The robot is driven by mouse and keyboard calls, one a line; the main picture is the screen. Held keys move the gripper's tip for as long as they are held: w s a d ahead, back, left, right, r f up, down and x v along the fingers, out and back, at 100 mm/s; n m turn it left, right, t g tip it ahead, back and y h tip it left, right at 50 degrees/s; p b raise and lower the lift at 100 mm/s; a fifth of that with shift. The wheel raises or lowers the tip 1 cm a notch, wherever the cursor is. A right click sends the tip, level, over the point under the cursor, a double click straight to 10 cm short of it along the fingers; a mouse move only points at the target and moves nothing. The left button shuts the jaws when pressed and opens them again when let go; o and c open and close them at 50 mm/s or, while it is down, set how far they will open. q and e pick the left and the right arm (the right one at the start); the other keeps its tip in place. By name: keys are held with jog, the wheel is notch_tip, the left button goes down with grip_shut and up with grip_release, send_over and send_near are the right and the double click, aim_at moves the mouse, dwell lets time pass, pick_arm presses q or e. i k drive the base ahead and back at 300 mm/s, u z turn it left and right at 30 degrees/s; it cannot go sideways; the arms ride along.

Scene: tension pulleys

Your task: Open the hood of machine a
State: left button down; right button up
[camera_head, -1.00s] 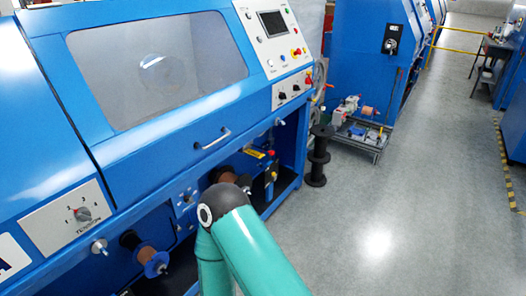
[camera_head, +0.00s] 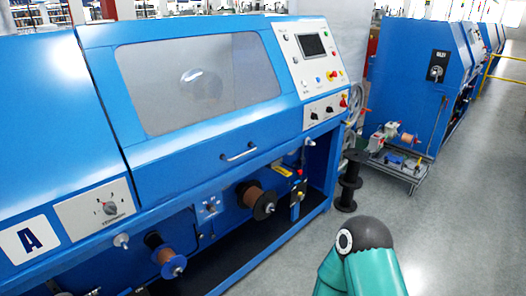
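Machine A is the large blue machine on the left, marked by a white plate with a blue letter A (camera_head: 37,240). Its hood (camera_head: 195,100) has a wide grey window (camera_head: 200,80) and appears closed. A metal bar handle (camera_head: 239,153) is on the hood's lower front. A teal arm link of mine with a dark joint shows at the bottom right, apart from the handle. Neither gripper is in the picture.
A control panel (camera_head: 312,52) is right of the hood. Spools (camera_head: 256,197) sit in the open bay below. A black spool stand (camera_head: 349,181) and a low cart (camera_head: 400,168) stand right of the machine. Grey floor (camera_head: 455,225) is clear at the right.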

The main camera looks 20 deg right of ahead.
aim_at(161, 166)
jog(key=z, duration=0.45)
jog(key=i, duration=1.05)
